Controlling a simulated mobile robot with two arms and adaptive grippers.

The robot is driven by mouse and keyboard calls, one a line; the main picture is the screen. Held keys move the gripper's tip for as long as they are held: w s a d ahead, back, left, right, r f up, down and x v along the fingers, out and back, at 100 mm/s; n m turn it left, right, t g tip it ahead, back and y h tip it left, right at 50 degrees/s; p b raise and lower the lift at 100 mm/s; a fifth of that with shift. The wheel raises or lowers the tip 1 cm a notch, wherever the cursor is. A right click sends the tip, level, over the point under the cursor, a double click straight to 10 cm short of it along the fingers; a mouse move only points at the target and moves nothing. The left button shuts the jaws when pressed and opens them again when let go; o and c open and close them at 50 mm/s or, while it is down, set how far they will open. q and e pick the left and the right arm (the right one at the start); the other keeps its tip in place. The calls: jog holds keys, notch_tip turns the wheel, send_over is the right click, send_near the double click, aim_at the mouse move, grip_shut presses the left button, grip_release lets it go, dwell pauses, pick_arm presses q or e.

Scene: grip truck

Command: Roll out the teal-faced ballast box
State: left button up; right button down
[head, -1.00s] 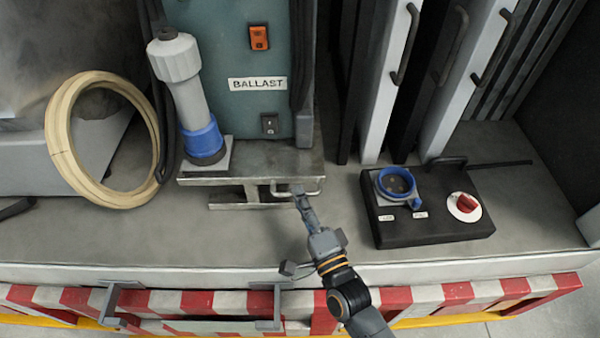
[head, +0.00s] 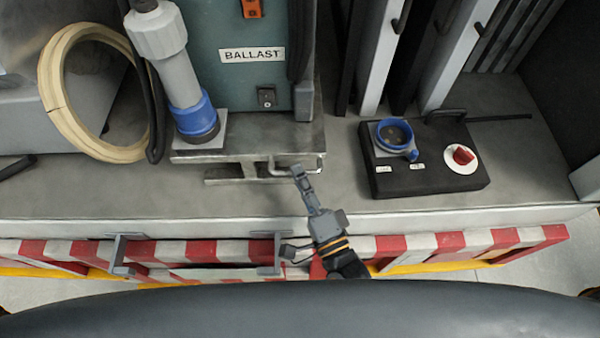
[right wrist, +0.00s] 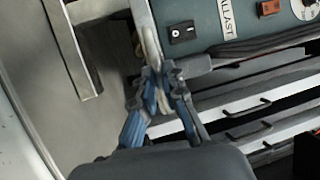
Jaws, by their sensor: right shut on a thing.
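The teal-faced ballast box (head: 225,70) stands upright on the truck deck, with a BALLAST label (head: 252,55) and a small black switch below it. Its base is a grey metal plate (head: 255,140) with a bar handle (head: 285,170) at the front right. My right gripper (head: 298,174) is shut on this handle. In the right wrist view the fingers (right wrist: 155,90) close around the light bar, beside the box face (right wrist: 205,22). The exact finger contact is small in the head view. My left gripper is not in view.
A grey and blue plug (head: 183,85) stands on the plate's left part. A cream hose coil (head: 58,112) lies left. A black control block (head: 425,180) with a blue socket and red knob sits right. Upright panels (head: 380,60) stand behind. Striped rail (head: 400,245) runs along the deck edge.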

jog(key=c, duration=1.5)
grip_release()
jog(key=shift+s+f, duration=0.25)
jog(key=shift+o, duration=0.5)
jog(key=shift+r, duration=0.2)
jog(key=v, duration=1.2)
jog(key=shift+s, duration=0.15)
